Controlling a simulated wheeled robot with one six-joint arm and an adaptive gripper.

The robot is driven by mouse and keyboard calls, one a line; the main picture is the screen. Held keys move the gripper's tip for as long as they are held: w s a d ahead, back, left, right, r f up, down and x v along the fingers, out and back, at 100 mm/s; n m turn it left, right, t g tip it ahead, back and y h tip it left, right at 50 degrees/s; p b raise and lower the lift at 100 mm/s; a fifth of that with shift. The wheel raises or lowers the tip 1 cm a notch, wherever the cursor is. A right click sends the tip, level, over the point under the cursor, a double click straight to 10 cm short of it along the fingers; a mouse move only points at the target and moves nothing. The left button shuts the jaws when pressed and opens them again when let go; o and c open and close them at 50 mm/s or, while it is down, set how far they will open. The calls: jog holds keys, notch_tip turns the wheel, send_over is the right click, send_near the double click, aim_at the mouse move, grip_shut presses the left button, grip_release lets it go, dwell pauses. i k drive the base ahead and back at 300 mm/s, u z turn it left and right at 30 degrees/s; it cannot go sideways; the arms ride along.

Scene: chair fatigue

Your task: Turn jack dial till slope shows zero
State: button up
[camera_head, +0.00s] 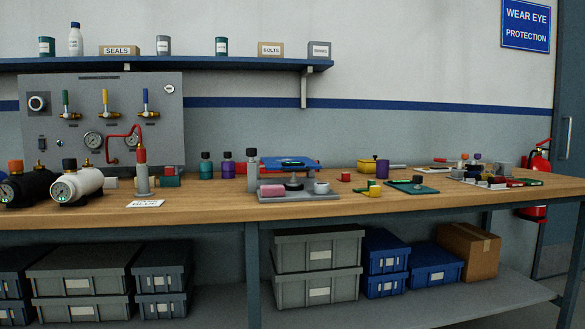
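A small stand on the workbench, near the middle of the camera_head view, looks like the jack. It has a flat grey base (320,197) and a blue top plate (284,160) above it. A black round knob (293,186) sits low between base and plate and may be the dial. A small green-lit spot (292,164) shows on the plate; any slope reading is too small to read. A dark-capped grey post (252,172) stands at the left of the base. A pink block (272,191) and a small grey cup (321,187) are on the base. My gripper is not in view.
The wooden workbench (220,202) has bare room left of the stand. Teal (206,167) and purple (228,167) bottles stand behind. Gas cylinders (78,186) lie far left. Bins (316,260) fill the lower shelf.

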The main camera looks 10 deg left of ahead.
aim_at(321, 188)
jog(key=u, duration=0.4)
jog(key=i, duration=1.15)
jog(key=z, duration=0.4)
